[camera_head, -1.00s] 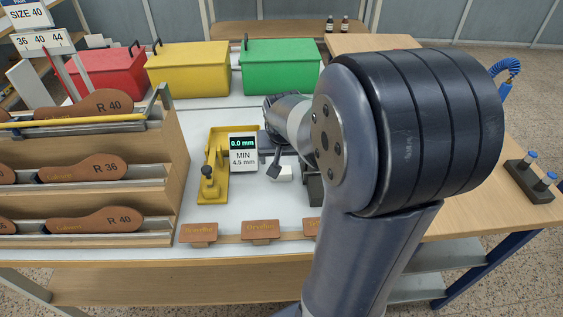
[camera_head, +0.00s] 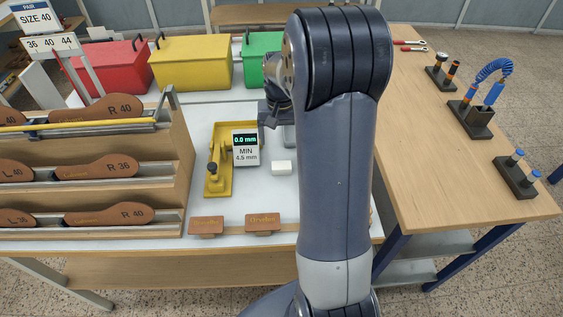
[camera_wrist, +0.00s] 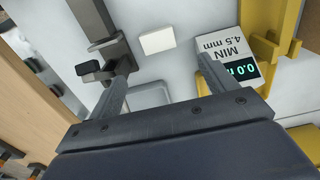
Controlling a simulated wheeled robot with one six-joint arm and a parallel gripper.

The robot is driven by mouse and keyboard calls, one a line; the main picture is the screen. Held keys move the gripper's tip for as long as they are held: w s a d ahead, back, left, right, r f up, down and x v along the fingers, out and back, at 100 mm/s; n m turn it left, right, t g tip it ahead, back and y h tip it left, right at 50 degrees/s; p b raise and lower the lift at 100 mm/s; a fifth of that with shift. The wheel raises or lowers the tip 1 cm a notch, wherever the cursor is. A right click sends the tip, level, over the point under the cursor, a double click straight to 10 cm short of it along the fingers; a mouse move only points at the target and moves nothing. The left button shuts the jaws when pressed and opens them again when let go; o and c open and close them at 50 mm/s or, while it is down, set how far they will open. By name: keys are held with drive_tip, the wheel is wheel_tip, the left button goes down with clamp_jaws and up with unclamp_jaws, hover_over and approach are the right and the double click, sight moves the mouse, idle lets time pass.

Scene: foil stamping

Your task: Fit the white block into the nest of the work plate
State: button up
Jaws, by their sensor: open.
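The white block (camera_head: 281,168) lies on the white table top, right of the gauge display. In the wrist view the block (camera_wrist: 157,40) is beyond my fingertips and between their lines, apart from both. My gripper (camera_wrist: 163,62) is open and empty. In the head view my gripper (camera_head: 271,115) is partly hidden behind my arm, farther back than the block. A pale grey rounded plate (camera_wrist: 148,96) shows between my fingers; I cannot tell whether it is the work plate, and no nest is clearly visible. My arm hides the table right of the block.
A yellow gauge stand (camera_head: 218,178) with a display (camera_head: 245,148) stands left of the block. A dark metal fixture (camera_wrist: 104,40) is near my left finger in the wrist view. Leather samples (camera_head: 262,222) line the front edge. Red, yellow and green boxes stand behind.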

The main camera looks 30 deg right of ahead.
sight(281, 164)
wheel_tip(281, 164, down, 11)
drive_tip(key=shift+d+r+p, duration=0.1)
drive_tip(key=shift+p, duration=0.65)
drive_tip(key=shift+c, duration=0.6)
drive_tip(key=c, duration=1)
drive_tip(key=shift+c, duration=0.2)
